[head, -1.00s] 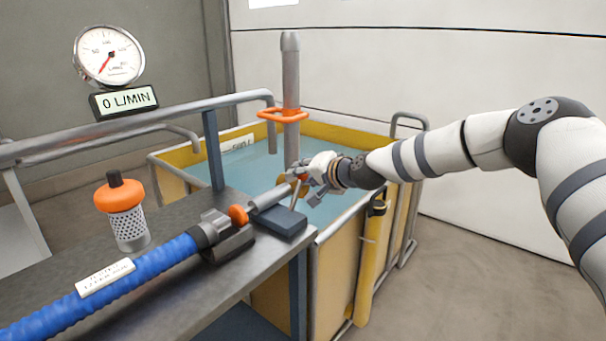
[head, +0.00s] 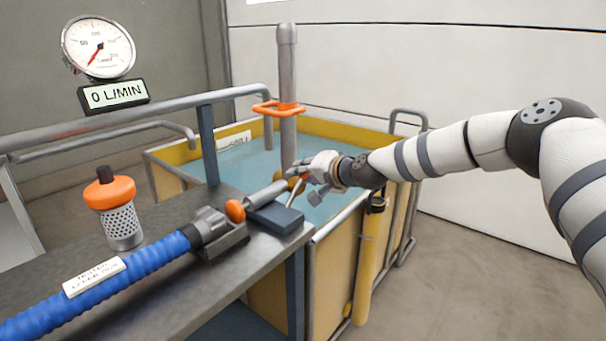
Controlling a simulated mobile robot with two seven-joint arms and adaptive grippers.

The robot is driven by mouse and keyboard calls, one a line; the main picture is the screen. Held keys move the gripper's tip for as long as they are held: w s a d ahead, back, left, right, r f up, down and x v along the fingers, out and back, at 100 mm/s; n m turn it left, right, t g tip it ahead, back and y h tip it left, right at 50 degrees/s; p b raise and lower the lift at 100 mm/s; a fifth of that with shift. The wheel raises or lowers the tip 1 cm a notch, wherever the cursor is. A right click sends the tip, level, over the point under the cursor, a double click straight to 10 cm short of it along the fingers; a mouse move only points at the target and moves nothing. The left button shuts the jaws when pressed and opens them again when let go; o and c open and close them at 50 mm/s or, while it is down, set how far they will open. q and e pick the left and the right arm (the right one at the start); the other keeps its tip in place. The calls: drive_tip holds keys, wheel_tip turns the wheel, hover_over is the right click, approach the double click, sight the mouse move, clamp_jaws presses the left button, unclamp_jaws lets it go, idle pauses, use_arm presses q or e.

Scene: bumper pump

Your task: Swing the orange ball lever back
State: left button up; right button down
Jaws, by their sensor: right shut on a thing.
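The lever is a thin rod (head: 294,197) rising at a tilt from beside the dark block (head: 281,219) at the bench corner. A small patch of its orange ball (head: 300,186) shows at my right gripper's fingers; the rest of the ball is hidden. My right gripper (head: 303,179) is shut on the lever at its upper end. A grey cylinder (head: 265,196) with an orange end (head: 235,211) lies beside the block. The blue hose (head: 130,277) ends in a dark grey coupling (head: 210,226) close to that orange end. My left gripper is not in view.
An orange-topped strainer (head: 122,220) stands on the bench (head: 165,284). A rail (head: 232,94) runs above it. Behind are a yellow-walled water tank (head: 335,262), an upright pipe (head: 289,75) with an orange handle, and a gauge (head: 98,47) above a display reading 0 L/MIN.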

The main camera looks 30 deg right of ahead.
drive_tip(key=c, duration=1.3)
unclamp_jaws()
drive_tip(key=shift+s+d+f, duration=0.1)
drive_tip(key=shift+f, duration=0.15)
drive_tip(key=shift+c, duration=0.2)
drive_tip(key=shift+r, duration=0.1)
drive_tip(key=v, duration=1.2)
